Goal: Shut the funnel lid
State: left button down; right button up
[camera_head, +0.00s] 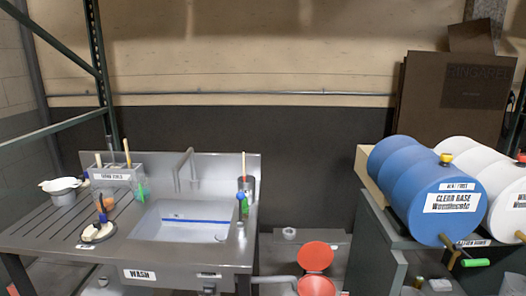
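A red-orange funnel (316,286) stands low in the middle of the picture, cut off by the bottom edge. Its round red-orange lid (316,256) is raised behind it, so the lid is open. The hinge between them is too small to make out clearly. Neither my left nor my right gripper is in view.
A steel sink unit (150,254) with a wash basin (182,220) stands on the left. A blue drum (420,190) and a white drum (500,180) lie on a rack on the right. A grey pipe (272,279) runs beside the funnel.

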aim_at(315, 256)
jog(key=i+j+u, duration=0.2)
jog(key=i, duration=0.25)
jog(key=i+u, duration=0.2)
jog(key=i, duration=0.3)
